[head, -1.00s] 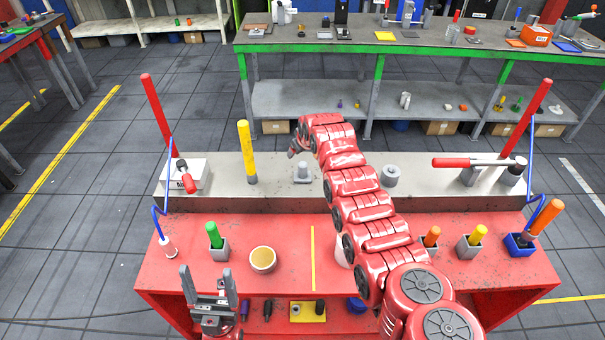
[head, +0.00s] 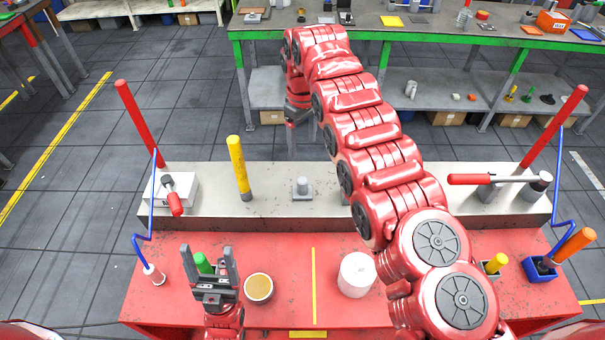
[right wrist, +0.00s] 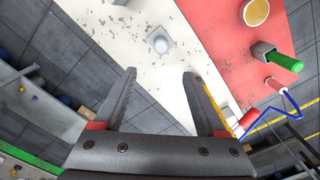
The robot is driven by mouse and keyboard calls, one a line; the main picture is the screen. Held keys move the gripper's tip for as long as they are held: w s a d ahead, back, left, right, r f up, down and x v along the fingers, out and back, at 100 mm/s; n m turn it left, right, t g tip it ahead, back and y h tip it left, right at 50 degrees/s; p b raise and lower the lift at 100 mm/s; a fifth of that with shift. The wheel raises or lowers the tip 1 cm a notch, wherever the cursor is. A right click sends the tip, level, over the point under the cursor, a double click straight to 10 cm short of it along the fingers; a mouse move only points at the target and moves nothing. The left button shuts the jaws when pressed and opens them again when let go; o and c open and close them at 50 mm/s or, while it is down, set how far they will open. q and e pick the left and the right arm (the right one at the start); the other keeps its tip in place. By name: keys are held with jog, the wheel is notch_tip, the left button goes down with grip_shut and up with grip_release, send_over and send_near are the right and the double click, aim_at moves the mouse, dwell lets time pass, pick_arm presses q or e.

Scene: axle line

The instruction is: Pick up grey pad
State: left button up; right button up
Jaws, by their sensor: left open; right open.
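I cannot clearly make out a grey pad. A small flat greyish piece (head: 254,15) lies at the left end of the green-edged bench. A grey square-based block with a stub (head: 302,188) sits on the pale plate; it also shows ahead of the fingers in the right wrist view (right wrist: 160,42). My right gripper (head: 291,140) points down between the pale plate and the bench, partly hidden by its own arm. In the right wrist view it is open and empty (right wrist: 158,74). My left gripper (head: 209,256) is open, upright and empty above the red table.
On the red table (head: 290,240) stand a gold-topped round part (head: 259,288) and a white cylinder (head: 357,275). A yellow post (head: 238,165) and red angled posts (head: 140,122) rise near the plate (head: 270,205). The green-edged bench (head: 440,42) carries several small items.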

jog(key=b, duration=0.5)
send_over(303, 180)
notch_tip(303, 180, down, 5)
notch_tip(303, 180, down, 6)
jog(key=shift+w+f+b, duration=0.1)
jog(key=shift+b, duration=1.05)
jog(key=shift+f, duration=0.35)
notch_tip(303, 180, down, 5)
jog(key=shift+a+f+b, duration=0.1)
jog(key=shift+b, duration=0.3)
jog(key=shift+c, duration=0.5)
grip_shut()
